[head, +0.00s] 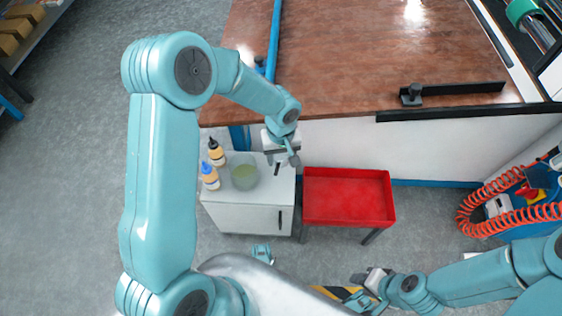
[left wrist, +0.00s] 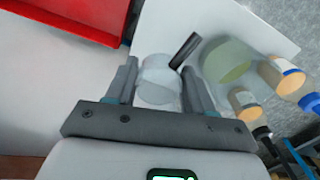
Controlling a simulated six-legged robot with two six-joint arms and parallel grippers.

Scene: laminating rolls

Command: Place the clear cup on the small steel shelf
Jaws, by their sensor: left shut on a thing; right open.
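A clear cup (left wrist: 158,78) sits between the two fingers of my left gripper (left wrist: 160,92) in the left wrist view, and the fingers are shut on it. In the head view my left gripper (head: 284,156) is over the right part of a white cabinet top (head: 235,196); the cup is mostly hidden there. I cannot tell whether the cup touches the cabinet top. My right gripper (head: 368,284) is open and empty near the bottom of the head view. I cannot pick out the small steel shelf with certainty.
A clear container with greenish content (head: 243,172) and two capped bottles (head: 209,176) stand on the cabinet's left side. A red tray (head: 345,198) is right of the cabinet. A brown tabletop (head: 350,60) lies behind. Orange coiled hose (head: 505,212) is at far right.

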